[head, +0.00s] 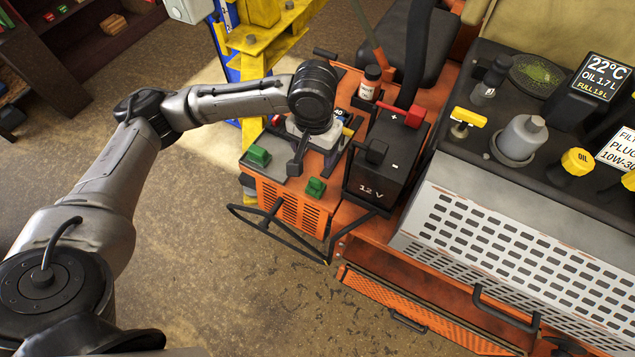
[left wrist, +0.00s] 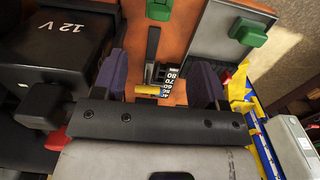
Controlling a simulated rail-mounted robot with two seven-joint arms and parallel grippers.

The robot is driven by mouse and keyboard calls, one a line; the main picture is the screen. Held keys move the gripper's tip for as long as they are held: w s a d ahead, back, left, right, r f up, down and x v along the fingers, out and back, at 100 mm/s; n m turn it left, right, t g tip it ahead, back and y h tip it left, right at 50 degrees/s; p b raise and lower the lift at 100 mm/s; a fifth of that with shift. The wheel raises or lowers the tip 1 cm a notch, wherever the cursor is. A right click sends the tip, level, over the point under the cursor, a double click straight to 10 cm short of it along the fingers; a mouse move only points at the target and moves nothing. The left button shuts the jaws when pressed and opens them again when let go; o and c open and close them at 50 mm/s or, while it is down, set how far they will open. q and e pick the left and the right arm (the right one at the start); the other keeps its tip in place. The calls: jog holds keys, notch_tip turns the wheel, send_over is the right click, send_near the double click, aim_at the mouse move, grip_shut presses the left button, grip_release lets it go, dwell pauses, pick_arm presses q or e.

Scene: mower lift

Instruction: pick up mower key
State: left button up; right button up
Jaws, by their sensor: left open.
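I cannot make out a mower key for certain in either view. My left gripper (head: 325,150) is over the orange mower deck between the grey panel and the black battery. In the left wrist view its two dark purple fingers (left wrist: 160,80) are apart. A small yellow cylinder (left wrist: 148,90) shows low between them, beside a black number scale (left wrist: 172,76). A black lever (left wrist: 153,45) stands just beyond; whether anything touches a finger I cannot tell. The gripper's own body hides much of the deck below. My right gripper is out of sight.
A 12 V battery (head: 385,165) with red and black terminal caps stands close right of the gripper. A small bottle (head: 370,82) stands behind. A yellow stand (head: 265,45) rises at the back. The floor at front left is clear.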

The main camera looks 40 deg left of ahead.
aim_at(315, 181)
pick_arm(q)
notch_tip(315, 181, down, 13)
jog(key=shift+f, duration=0.15)
dwell(0.6)
jog(key=c, duration=1)
